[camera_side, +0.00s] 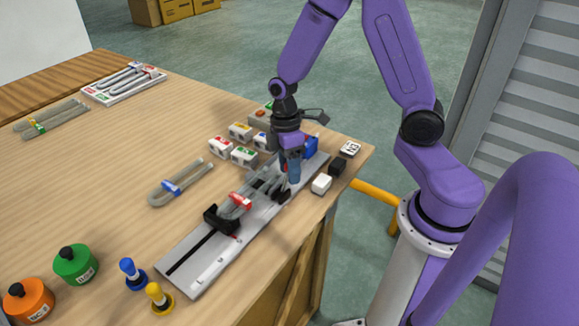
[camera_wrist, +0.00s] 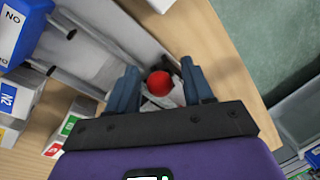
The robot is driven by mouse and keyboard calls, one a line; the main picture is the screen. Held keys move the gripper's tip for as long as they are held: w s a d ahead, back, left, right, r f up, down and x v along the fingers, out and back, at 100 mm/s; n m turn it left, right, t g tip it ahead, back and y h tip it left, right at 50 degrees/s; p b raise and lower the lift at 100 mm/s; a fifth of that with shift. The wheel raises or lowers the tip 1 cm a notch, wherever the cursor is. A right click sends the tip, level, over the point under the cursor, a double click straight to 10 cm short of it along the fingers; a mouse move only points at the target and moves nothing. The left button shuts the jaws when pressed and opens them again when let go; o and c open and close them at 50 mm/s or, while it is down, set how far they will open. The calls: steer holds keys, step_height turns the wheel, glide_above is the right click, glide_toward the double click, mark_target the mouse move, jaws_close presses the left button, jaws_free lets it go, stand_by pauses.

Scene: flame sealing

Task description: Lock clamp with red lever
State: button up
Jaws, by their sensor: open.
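The red ball knob of the clamp lever (camera_wrist: 159,83) shows in the wrist view between the two blue fingers of my gripper (camera_wrist: 160,92). The fingers are open, one on each side of it, with gaps visible. In the side view my gripper (camera_side: 290,172) points down over the far half of the grey rail (camera_side: 196,266); only a sliver of red shows beside the fingers. The clamp body under the gripper is mostly hidden. I cannot tell the lever's angle. Grey tubes lie along the rail, with a red-banded piece (camera_side: 240,202) near a black holder (camera_side: 220,218).
A blue block (camera_side: 310,147) stands at the rail's far end. Several small labelled blocks (camera_side: 243,156) sit left of the gripper; a white block (camera_side: 321,183) and a black block (camera_side: 337,167) sit right, near the table edge. A blue-banded U-tube (camera_side: 178,185) lies left.

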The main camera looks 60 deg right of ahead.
mark_target(281, 190)
jaws_close()
steer(key=shift+a, duration=0.1)
steer(key=shift+a+r+h, duration=0.2)
steer(key=shift+a+h, duration=0.25)
steer(key=shift+h, duration=0.25)
steer(key=shift+a+r+h, duration=0.2)
steer(key=shift+a+h, duration=0.2)
steer(key=shift+h, duration=0.3)
steer(key=h, duration=0.1)
steer(key=a+h, duration=0.1)
steer(key=shift+a+r+h, duration=0.1)
steer(key=shift+a+h, duration=0.15)
steer(key=shift+h, duration=0.05)
steer(key=a+h, duration=0.2)
steer(key=h, duration=0.1)
steer(key=shift+m, duration=0.3)
steer(key=shift+a+f+h, duration=0.25)
steer(key=shift+a+h, duration=0.2)
steer(key=shift+h, duration=0.45)
steer(key=shift+a+f+h, duration=0.2)
steer(key=shift+a+h, duration=0.25)
steer(key=shift+h, duration=0.45)
jaws_free()
